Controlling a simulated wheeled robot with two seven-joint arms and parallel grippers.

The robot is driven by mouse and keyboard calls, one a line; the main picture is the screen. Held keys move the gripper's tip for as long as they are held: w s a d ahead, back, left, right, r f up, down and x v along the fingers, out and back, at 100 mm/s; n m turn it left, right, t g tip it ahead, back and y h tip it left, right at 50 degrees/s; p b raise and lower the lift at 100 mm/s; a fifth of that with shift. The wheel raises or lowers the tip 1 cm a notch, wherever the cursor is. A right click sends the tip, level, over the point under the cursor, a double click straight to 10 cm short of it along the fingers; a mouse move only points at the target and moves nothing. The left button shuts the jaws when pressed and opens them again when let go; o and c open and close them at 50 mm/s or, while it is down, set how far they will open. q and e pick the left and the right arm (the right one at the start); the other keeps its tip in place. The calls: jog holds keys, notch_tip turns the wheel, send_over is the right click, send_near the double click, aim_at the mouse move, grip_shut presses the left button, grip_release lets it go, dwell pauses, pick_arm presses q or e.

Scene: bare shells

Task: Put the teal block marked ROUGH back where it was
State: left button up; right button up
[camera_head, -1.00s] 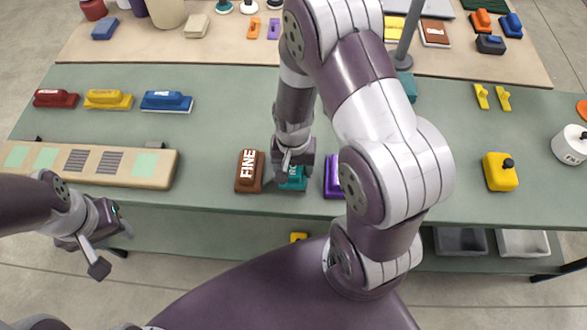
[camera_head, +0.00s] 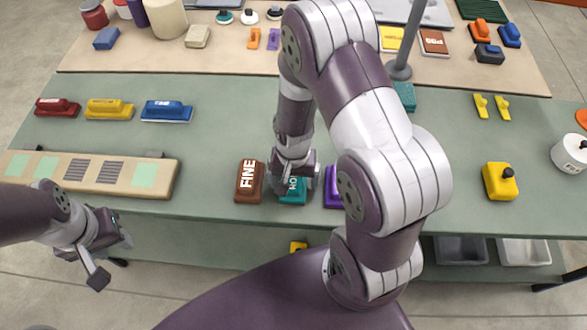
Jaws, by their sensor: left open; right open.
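The teal block (camera_head: 292,196) stands on the green table near its front edge, between the brown block marked FINE (camera_head: 249,181) and a purple block (camera_head: 332,186). Only part of its white lettering shows; my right gripper hides the rest. My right gripper (camera_head: 294,184) points down over the teal block with its jaws open, one on either side of the block's top; I cannot tell whether they touch it. My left gripper (camera_head: 112,258) is open and empty, in front of the table at the left.
Red (camera_head: 57,107), yellow (camera_head: 109,109) and blue (camera_head: 167,111) blocks stand at the left. A beige board (camera_head: 165,182) with patches lies at the front left. A yellow block with a black knob (camera_head: 500,181) stands at the right. The table's middle left is clear.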

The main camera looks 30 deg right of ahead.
jog(key=s+a+r+n, duration=0.1)
jog(key=s+r+n, duration=0.1)
jog(key=r, duration=0.5)
jog(key=s+a+r+n+t, duration=0.1)
jog(key=s+r+n, duration=0.1)
jog(key=r+n, duration=0.2)
notch_tip(320, 180, up, 3)
jog(key=shift+a+r+n, duration=0.15)
jog(key=shift+n, duration=0.15)
jog(key=shift+w, duration=0.1)
